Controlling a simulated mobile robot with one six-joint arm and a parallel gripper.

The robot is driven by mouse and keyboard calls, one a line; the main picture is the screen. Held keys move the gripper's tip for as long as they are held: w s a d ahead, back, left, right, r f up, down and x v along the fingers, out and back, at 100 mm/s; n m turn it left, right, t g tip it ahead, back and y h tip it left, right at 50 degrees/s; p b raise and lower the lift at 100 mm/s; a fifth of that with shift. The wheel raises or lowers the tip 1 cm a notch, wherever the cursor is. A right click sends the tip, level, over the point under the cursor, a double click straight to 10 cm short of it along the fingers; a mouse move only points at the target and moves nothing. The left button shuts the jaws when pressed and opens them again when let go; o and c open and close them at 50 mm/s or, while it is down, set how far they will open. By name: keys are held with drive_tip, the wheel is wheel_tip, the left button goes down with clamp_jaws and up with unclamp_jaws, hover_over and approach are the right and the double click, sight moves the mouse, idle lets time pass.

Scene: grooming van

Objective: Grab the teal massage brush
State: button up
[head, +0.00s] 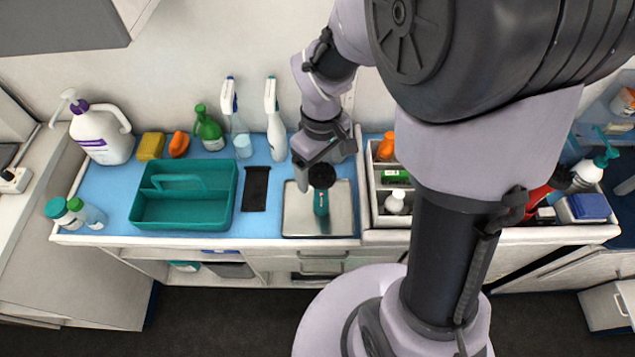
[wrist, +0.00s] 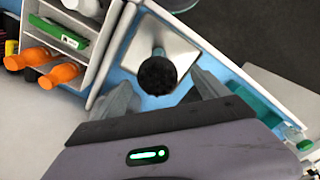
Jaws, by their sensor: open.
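The teal massage brush has a round black head (head: 321,176) and a teal handle (head: 321,205). It appears to stand upright, head up, on a square metal tray (head: 295,217). In the wrist view its black head (wrist: 157,75) faces the camera, with a little teal handle showing beyond it. My gripper (head: 322,170) is open and empty, just behind and above the brush in the head view. In the wrist view its fingers (wrist: 162,90) lie to the left and right of the brush head, apart from it.
A black mat (head: 256,188) and a teal caddy (head: 184,223) lie left of the tray. A white divided organizer (head: 367,190) with bottles stands close on its right. Two spray bottles (head: 275,125) (head: 236,125) stand behind, near the wall.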

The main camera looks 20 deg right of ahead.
sight(321, 193)
drive_tip(key=f+b, duration=0.1)
drive_tip(key=f, duration=0.1)
drive_tip(key=f+b, duration=0.1)
drive_tip(key=f, duration=0.2)
drive_tip(key=shift+w+d, duration=0.15)
drive_tip(key=shift+d, duration=0.05)
drive_tip(key=shift+r, duration=0.1)
drive_tip(key=shift+c, duration=1.1)
clamp_jaws()
